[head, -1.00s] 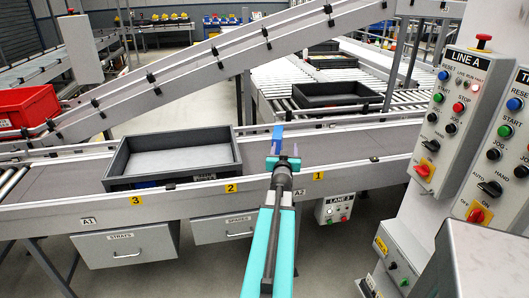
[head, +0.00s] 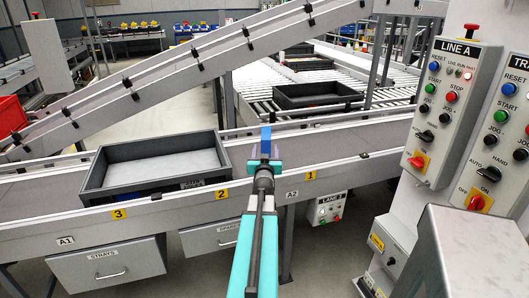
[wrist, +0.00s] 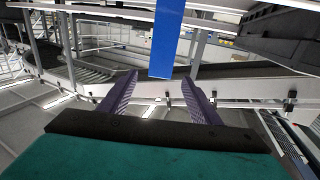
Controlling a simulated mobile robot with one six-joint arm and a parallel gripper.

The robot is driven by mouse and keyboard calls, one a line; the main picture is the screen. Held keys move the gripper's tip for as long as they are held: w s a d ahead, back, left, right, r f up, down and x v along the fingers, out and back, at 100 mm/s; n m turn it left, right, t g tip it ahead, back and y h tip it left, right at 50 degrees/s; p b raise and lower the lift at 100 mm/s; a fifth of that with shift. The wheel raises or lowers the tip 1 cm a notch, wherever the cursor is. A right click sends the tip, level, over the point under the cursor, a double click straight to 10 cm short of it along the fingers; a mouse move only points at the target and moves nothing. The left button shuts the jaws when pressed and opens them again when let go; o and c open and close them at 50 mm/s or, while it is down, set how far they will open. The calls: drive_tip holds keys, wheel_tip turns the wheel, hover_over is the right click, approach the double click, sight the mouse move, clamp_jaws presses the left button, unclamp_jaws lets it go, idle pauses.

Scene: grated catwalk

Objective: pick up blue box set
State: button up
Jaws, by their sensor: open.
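The blue box (head: 266,140) stands as a narrow upright blue shape on the conveyor belt, just past the tip of my arm in the head view. In the wrist view the blue box (wrist: 167,40) hangs into the picture from the top edge, a little right of centre, beyond the fingertips. My gripper (wrist: 160,76) is open, with its two purple fingers apart and nothing between them. In the head view my gripper (head: 265,166) is end-on and covers the lower part of the box. I cannot tell the exact gap to the box.
A dark grey tray (head: 88,188) sits on the belt to the left. The conveyor's front rail (head: 150,207) runs below the gripper. A sloping conveyor (head: 190,70) rises behind. Control panels (head: 436,115) stand close on the right. The belt (head: 335,150) right of the box is clear.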

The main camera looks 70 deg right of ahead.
drive_tip(key=p, duration=0.1)
approach(266, 132)
drive_tip(key=shift+w+d+f, duration=0.2)
drive_tip(key=shift+w+d, duration=0.05)
drive_tip(key=shift+d, duration=0.45)
drive_tip(key=shift+w+d+f, duration=0.25)
drive_tip(key=shift+d, duration=0.45)
drive_tip(key=shift+w+d+f, duration=0.2)
drive_tip(key=shift+w+d, duration=0.05)
drive_tip(key=shift+d, duration=0.45)
drive_tip(key=shift+p+x, duration=0.7)
drive_tip(key=shift+x, duration=1.85)
drive_tip(key=shift+c, duration=0.4)
drive_tip(key=shift+r, duration=0.15)
clamp_jaws()
